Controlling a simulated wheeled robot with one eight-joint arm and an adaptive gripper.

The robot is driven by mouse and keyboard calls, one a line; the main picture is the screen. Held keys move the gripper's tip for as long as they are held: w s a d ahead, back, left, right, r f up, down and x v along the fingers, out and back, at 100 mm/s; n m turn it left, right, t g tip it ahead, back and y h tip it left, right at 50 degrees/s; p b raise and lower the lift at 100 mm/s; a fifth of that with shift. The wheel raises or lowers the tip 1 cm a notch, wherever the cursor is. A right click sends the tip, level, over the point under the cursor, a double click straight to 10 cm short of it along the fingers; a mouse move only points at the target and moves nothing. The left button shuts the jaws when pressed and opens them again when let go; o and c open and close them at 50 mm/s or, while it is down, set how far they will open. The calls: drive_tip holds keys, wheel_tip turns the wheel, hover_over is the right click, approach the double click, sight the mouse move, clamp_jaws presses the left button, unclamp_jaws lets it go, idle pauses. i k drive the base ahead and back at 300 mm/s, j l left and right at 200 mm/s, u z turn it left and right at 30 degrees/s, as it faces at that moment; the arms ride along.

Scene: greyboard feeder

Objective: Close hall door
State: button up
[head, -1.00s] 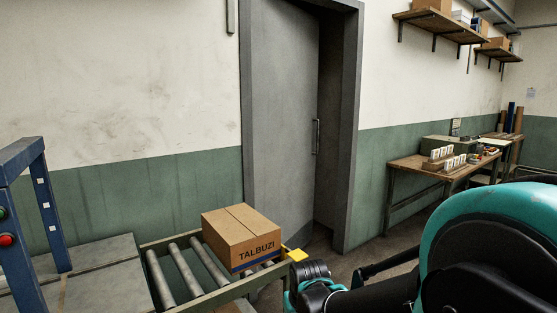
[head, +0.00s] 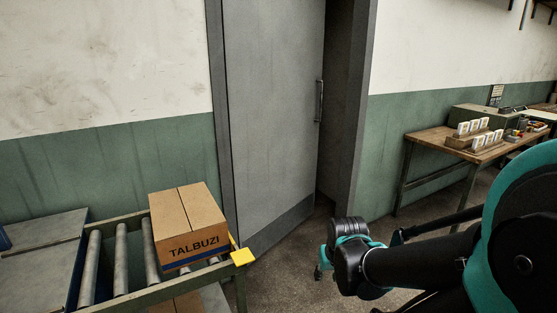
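The grey hall door (head: 270,110) stands ajar in its grey frame (head: 360,100). Its right edge, with a vertical handle (head: 319,101), is set back into the opening, and a dark gap shows between that edge and the right jamb. My gripper (head: 320,268) is low in front of the doorway, at the end of my black and teal arm coming in from the right. It is apart from the door. Its fingers are small and partly hidden behind the wrist, so their opening cannot be made out.
A roller conveyor (head: 130,293) with a yellow corner stands at lower left, close to the door. A cardboard box (head: 187,222) marked TALBUZI sits on it. A wooden workbench (head: 440,140) stands along the right wall. Bare floor (head: 290,255) lies before the doorway.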

sight(273, 50)
drive_tip(key=i+l+z, duration=0.1)
drive_tip(key=i+l, duration=0.75)
drive_tip(key=i, duration=0.25)
drive_tip(key=i+l+z, duration=0.15)
drive_tip(key=i+l, duration=0.25)
drive_tip(key=i, duration=0.15)
